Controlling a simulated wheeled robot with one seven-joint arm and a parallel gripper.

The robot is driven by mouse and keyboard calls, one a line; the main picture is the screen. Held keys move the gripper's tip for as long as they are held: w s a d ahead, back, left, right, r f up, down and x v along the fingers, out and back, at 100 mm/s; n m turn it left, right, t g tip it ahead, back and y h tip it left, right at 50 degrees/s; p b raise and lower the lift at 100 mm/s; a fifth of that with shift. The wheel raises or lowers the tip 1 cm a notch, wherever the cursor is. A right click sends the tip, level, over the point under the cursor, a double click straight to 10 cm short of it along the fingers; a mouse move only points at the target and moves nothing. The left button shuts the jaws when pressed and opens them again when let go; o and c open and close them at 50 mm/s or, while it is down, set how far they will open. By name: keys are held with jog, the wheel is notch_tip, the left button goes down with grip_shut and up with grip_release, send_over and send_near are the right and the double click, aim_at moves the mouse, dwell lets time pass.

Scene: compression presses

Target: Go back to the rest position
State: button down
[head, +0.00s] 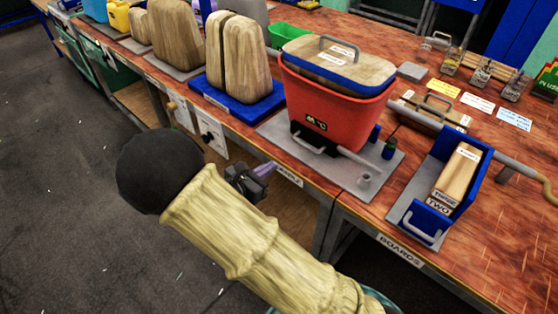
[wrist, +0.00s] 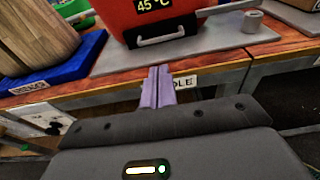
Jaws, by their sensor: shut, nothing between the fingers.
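My gripper (head: 262,170) is shut and empty, held in front of the workbench edge below the red press. Its purple fingers (wrist: 158,88) are together in the wrist view, pointing at the bench edge and partly covering a label there. My arm, with a wood-like sleeve and a dark round joint, covers the lower middle of the head view. The red press (head: 335,105) stands on a grey plate (head: 272,130) with a wooden lid (head: 340,65) on top. Its display reads 45 °C in the wrist view (wrist: 155,6).
Left of the press, wooden blocks (head: 240,60) stand on a blue base (head: 232,107). To the right, a blue holder (head: 432,219) contains a wooden board (head: 458,175). White boxes (head: 212,135) hang under the bench edge. The dark floor (head: 60,190) at left is open.

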jog(key=shift+s+a+r, duration=0.1)
jog(key=shift+s+a, duration=0.2)
dwell(0.4)
